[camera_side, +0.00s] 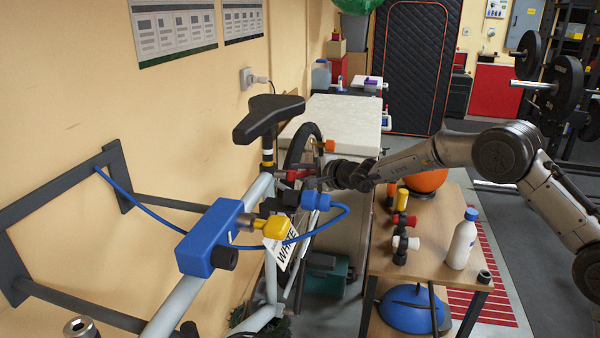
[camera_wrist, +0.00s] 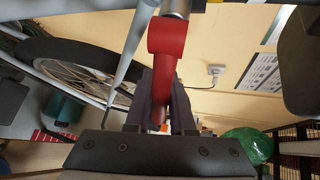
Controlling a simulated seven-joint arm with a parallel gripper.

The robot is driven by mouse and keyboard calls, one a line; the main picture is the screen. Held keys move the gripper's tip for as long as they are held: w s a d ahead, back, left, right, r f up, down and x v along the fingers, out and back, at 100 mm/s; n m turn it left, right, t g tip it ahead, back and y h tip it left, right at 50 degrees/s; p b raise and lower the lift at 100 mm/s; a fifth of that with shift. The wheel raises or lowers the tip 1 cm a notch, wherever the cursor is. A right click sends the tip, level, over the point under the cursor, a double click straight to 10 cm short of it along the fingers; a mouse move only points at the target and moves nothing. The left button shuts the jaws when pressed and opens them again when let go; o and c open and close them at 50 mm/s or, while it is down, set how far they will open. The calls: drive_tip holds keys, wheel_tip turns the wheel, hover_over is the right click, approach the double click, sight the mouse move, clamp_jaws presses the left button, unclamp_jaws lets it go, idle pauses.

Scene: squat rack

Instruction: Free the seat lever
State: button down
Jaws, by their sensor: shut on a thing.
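The red seat lever (camera_side: 296,174) sits at the clamp below the black saddle (camera_side: 268,118) of the bike. In the wrist view the lever (camera_wrist: 167,45) comes down from the clamp, and its lower end runs between my fingers. My gripper (camera_side: 318,181) is shut on the lever from the right; in the wrist view my gripper (camera_wrist: 162,118) has a dark finger on each side of it. The saddle also shows at the right of the wrist view (camera_wrist: 301,62). The side view partly hides the grip behind my gripper and the frame parts.
A blue lock box (camera_side: 207,238) with a yellow key (camera_side: 275,227) is on the frame. A blue cable (camera_side: 150,213) loops to a blue lock part (camera_side: 315,201) just below my gripper. A white tag (camera_side: 282,247) hangs there. A wooden bench (camera_side: 430,262) with a white bottle (camera_side: 461,240) stands right.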

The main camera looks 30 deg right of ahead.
drive_tip(key=c, duration=1)
unclamp_jaws()
drive_tip(key=shift+c, duration=0.2)
drive_tip(key=v, duration=1.3)
drive_tip(key=shift+s+r, duration=0.2)
drive_tip(key=shift+s, duration=0.15)
drive_tip(key=shift+c, duration=0.3)
